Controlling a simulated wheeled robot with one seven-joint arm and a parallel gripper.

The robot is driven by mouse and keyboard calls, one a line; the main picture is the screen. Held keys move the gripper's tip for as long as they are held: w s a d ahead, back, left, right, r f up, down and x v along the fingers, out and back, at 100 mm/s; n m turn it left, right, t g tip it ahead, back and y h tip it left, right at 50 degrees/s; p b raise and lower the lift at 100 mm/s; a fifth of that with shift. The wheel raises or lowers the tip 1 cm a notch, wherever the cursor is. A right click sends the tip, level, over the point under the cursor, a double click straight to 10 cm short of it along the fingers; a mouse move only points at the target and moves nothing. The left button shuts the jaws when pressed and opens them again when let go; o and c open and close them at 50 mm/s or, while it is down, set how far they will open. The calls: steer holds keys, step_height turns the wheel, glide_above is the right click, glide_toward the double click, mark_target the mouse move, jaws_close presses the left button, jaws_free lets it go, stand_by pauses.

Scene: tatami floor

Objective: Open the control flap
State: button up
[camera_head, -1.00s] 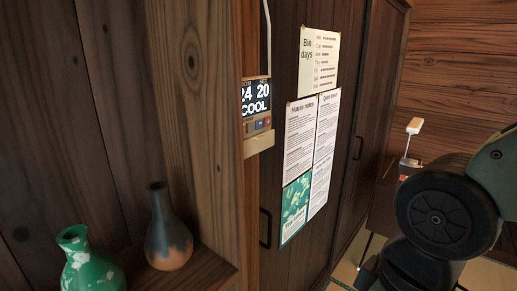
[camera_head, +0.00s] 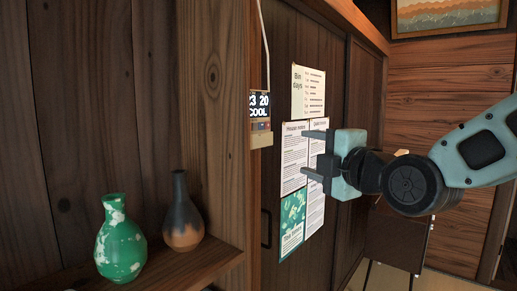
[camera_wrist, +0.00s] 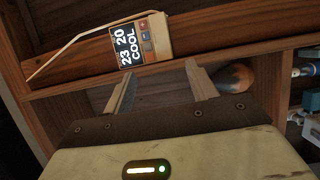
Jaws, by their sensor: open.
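The wall control unit (camera_head: 260,112) hangs on the wooden post edge, its screen reading 23, 20 and COOL. A row of small buttons shows under the screen, with a plain beige part (camera_head: 261,141) below; I cannot tell whether this part is the flap. The unit also shows in the wrist view (camera_wrist: 142,40), tilted, beyond my fingertips. My gripper (camera_head: 304,152) is open and empty, to the right of the unit in the head view, fingers pointing left towards it. In the wrist view my gripper (camera_wrist: 162,68) shows both fingers apart, not touching the unit.
A green vase (camera_head: 120,242) and a dark vase (camera_head: 182,222) stand on the shelf (camera_head: 190,266) at left. Paper notices (camera_head: 308,92) hang on the dark door behind my gripper. A beige cord (camera_head: 265,45) runs up from the unit. A small table (camera_head: 398,238) stands at right.

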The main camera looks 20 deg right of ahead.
mark_target(261, 141)
steer(key=p+x, duration=0.8)
steer(key=x, duration=0.9)
steer(key=shift+a+p, duration=0.15)
steer(key=shift+p, duration=0.15)
steer(key=shift+f, duration=0.1)
steer(key=c, duration=1)
